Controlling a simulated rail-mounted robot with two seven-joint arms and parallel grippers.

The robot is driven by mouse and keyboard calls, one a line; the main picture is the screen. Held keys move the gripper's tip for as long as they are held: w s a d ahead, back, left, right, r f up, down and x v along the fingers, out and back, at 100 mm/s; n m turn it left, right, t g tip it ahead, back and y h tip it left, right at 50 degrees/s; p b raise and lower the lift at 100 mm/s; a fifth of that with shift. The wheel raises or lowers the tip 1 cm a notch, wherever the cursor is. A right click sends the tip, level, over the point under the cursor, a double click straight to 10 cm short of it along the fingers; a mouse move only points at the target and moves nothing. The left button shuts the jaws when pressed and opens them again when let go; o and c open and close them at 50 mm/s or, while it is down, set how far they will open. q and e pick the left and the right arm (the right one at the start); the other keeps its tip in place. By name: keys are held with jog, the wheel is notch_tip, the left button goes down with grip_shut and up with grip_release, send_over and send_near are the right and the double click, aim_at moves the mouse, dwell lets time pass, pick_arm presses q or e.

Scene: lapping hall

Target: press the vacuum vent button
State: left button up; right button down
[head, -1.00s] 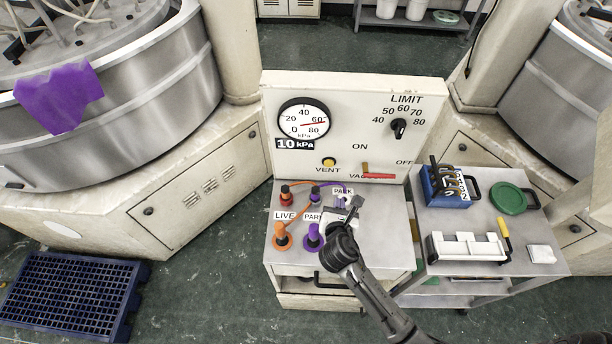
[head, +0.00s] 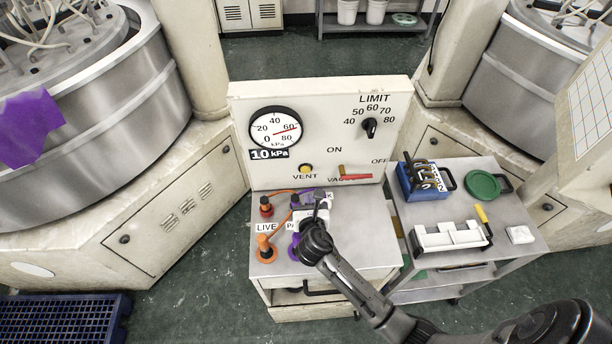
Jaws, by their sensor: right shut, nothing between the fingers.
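The yellow vent button (head: 306,169) sits low on the front of the cream panel (head: 330,95), above the label VENT. Nothing covers it. A round gauge (head: 275,131) is above and left of it, with a red needle near 60. A lever with a red plate (head: 356,177) is to its right, under ON and OFF. My right gripper (head: 318,203) is shut and empty, below the button and apart from it, over the steel shelf in front of the panel. It hides some of the connectors there. My left gripper is not in view.
Orange and purple connectors with cables (head: 265,246) stand on the shelf around the gripper. A black limit knob (head: 369,127) is at the panel's upper right. A trolley (head: 515,255) at the right holds a blue rack (head: 422,182), a green dish (head: 482,185) and a white tray (head: 450,237).

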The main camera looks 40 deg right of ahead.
aim_at(306, 170)
jog(key=x, duration=0.9)
jog(key=shift+w+d+r+b, duration=0.3)
jog(key=shift+r, duration=0.05)
jog(key=shift+w+d, duration=0.35)
jog(key=shift+w, duration=0.15)
